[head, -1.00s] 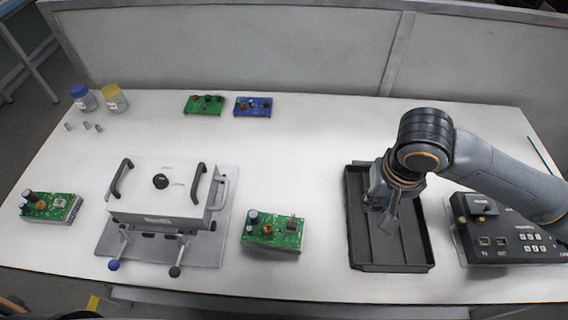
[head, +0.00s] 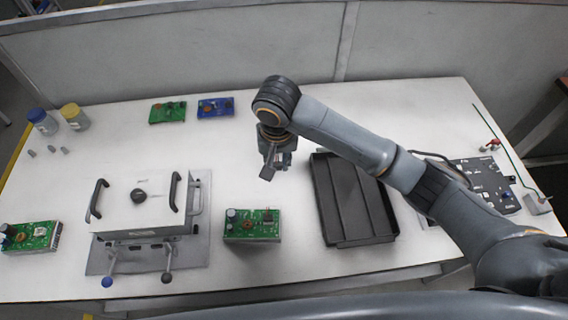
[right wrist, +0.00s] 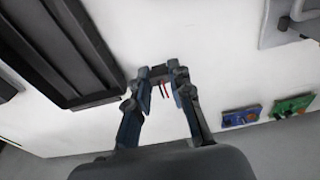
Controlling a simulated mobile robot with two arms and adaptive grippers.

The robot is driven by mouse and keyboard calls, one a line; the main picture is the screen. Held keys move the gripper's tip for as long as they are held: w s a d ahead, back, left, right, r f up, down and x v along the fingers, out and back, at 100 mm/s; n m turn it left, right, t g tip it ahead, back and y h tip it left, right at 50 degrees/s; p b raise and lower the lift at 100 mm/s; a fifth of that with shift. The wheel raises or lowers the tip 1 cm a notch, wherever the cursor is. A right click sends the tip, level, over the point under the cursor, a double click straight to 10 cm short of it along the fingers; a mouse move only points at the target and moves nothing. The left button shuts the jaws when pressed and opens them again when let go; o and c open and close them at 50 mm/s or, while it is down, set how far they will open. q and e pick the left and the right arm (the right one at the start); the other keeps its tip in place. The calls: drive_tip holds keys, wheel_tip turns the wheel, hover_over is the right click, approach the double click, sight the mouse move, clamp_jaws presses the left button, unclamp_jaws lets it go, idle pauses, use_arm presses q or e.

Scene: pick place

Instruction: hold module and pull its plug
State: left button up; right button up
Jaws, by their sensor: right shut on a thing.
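My right gripper (head: 270,168) hangs above the table, left of the dark tray. It also shows in the right wrist view (right wrist: 163,88), where its fingers are closed on a small dark piece (right wrist: 159,72) with thin red and dark strands. I cannot tell surely whether this is the plug. A green circuit module (head: 240,232) with capacitors lies on the table below and left of the gripper, apart from it. Another green module (head: 40,235) lies at the far left. My left gripper is not in view.
A white box with black handles (head: 135,215) stands on a grey plate. The empty-looking dark tray (head: 335,240) is right of the gripper. A black panel (head: 480,180), partly behind my arm, lies at right. Green (head: 167,111) and blue (head: 215,107) boards lie at the back.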

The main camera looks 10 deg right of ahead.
drive_tip(key=w+f, duration=0.1)
drive_tip(key=f, duration=0.1)
drive_tip(key=w+d+f, duration=0.1)
drive_tip(key=w, duration=0.1)
drive_tip(key=w+d+f, duration=0.1)
drive_tip(key=f, duration=0.1)
drive_tip(key=shift+w+d+f, duration=0.2)
drive_tip(key=shift+w+f, duration=0.05)
drive_tip(key=shift+f, duration=0.05)
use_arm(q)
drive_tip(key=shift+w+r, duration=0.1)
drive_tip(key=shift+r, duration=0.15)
use_arm(e)
drive_tip(key=shift+w+d+f, duration=0.1)
drive_tip(key=shift+f, duration=0.85)
drive_tip(key=shift+w+d+f, duration=0.1)
drive_tip(key=shift+f, duration=0.8)
drive_tip(key=shift+a+f, duration=0.1)
drive_tip(key=o, duration=0.7)
drive_tip(key=shift+o, duration=0.2)
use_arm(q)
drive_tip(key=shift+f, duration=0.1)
use_arm(e)
wheel_tip(320, 180, up, 12)
drive_tip(key=s, duration=0.1)
drive_tip(key=shift+s, duration=0.2)
